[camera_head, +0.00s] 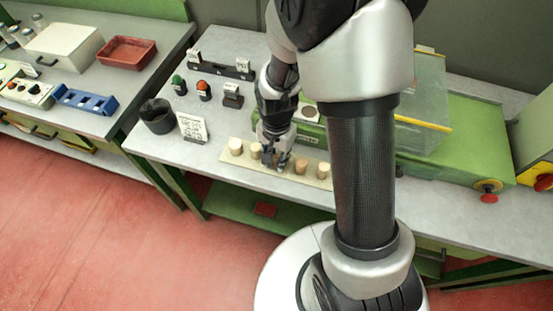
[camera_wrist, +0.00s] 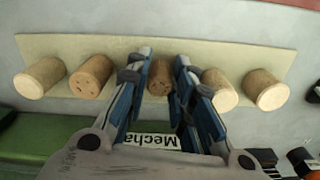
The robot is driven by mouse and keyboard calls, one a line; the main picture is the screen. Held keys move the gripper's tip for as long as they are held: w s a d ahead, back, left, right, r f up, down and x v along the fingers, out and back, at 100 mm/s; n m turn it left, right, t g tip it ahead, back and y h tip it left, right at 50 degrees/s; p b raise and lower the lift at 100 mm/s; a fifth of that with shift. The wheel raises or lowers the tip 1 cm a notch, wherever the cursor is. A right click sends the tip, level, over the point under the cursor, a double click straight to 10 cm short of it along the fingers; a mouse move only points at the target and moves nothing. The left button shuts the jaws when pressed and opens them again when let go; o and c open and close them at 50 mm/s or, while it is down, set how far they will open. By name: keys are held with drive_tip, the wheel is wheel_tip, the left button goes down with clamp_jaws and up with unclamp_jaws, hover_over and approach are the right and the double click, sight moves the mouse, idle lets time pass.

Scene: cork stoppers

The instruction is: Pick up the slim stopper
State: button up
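The slim stopper (camera_wrist: 160,76) is brown cork and looks narrower than its neighbours in the wrist view. It stands in the middle of a row on a pale board (camera_wrist: 215,53). My gripper (camera_wrist: 163,62) has a blue-grey finger on each side of it. The fingers are apart, and narrow gaps seem to remain beside the cork. In the head view my gripper (camera_head: 277,163) is down at the middle of the board (camera_head: 232,164) and hides the slim stopper.
Wider stoppers stand close on both sides: a brown one (camera_wrist: 91,76) and a pale one (camera_wrist: 219,90), with others (camera_wrist: 41,78) (camera_wrist: 266,90) at the ends. A green machine (camera_head: 450,140) stands behind right. A dark cup (camera_head: 157,116) and a sign card (camera_head: 192,128) stand left.

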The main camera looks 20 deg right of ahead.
drive_tip(key=shift+c, duration=0.9)
drive_tip(key=shift+r, duration=0.1)
